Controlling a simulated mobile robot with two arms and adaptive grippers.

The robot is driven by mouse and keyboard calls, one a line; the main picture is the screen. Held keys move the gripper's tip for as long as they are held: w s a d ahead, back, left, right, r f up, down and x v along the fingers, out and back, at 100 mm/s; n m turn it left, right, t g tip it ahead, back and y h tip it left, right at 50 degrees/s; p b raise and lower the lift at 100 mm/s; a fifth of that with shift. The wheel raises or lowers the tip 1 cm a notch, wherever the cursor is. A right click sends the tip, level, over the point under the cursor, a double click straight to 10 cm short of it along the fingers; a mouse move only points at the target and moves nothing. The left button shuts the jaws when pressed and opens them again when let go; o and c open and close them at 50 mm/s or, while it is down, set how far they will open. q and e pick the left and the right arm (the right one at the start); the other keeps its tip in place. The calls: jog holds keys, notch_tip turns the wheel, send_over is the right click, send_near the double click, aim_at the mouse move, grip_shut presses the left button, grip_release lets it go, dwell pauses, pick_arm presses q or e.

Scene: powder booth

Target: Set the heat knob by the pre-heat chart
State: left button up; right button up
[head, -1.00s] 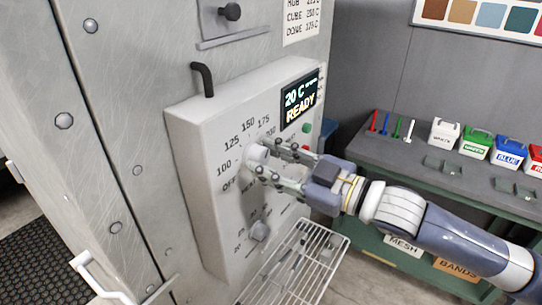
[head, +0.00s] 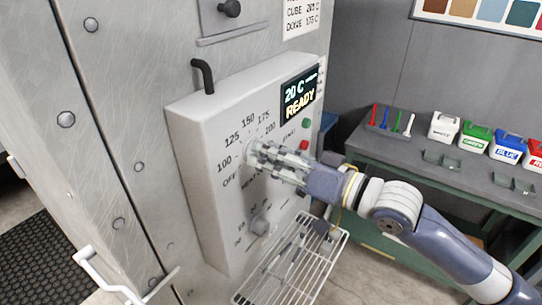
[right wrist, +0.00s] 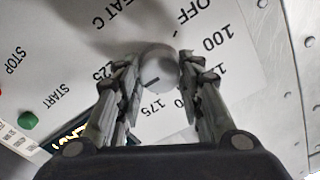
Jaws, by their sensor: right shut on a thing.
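The heat knob (head: 254,152) is a round white dial on the grey control panel (head: 205,130), ringed by marks from OFF through 100, 125, 150, 175 and 200. My right gripper (head: 262,156) is shut on the knob and partly covers it in the head view. In the right wrist view the knob (right wrist: 158,72) sits between my two fingers, with a dark pointer line on its face. The display (head: 299,98) reads 20 C and READY. The pre-heat chart (head: 301,14) is cut off at the top; its lower lines show CUBE and DOME. My left gripper is not in view.
A lower knob (head: 260,226) sits on the same panel. Green (head: 305,124) and red buttons are near my right gripper. A wire rack (head: 300,265) juts out below. A bench (head: 400,150) with colour-labelled tubs stands at right.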

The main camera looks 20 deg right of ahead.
jog(key=m, duration=0.5)
jog(key=shift+m, duration=0.3)
jog(key=shift+f, duration=0.1)
dwell(0.3)
jog(key=o, duration=1.1)
jog(key=shift+v, duration=3.65)
